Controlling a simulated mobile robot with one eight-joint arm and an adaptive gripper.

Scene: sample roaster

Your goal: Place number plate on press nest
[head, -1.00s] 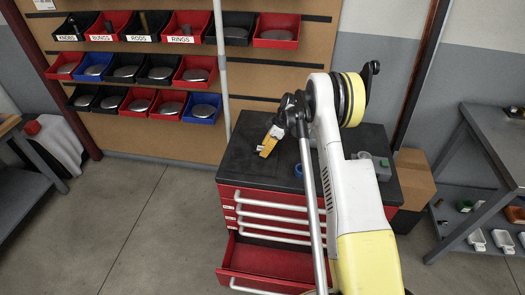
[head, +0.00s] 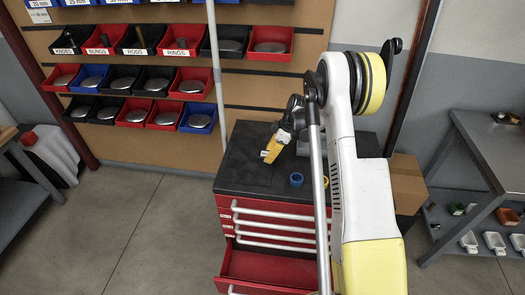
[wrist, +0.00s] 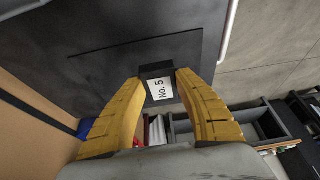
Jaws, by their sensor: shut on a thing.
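The number plate (wrist: 161,89) shows in the wrist view as a small dark block with a white face reading "No. 5". My gripper (wrist: 161,77) has its two yellow fingers closed on it, one on each side, near the tips. In the head view my gripper (head: 270,153) points down and left over the black top of the red cabinet (head: 235,170). The plate is too small to make out there. A dark flat square panel (wrist: 115,62) lies beyond the plate in the wrist view. I cannot tell whether it is the press nest.
A blue ring (head: 296,180) lies on the cabinet top, right of my gripper. A red drawer (head: 265,268) stands open at the cabinet's front. A pale upright post (head: 216,80) rises behind the cabinet's left side. Bins (head: 135,85) line the back wall.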

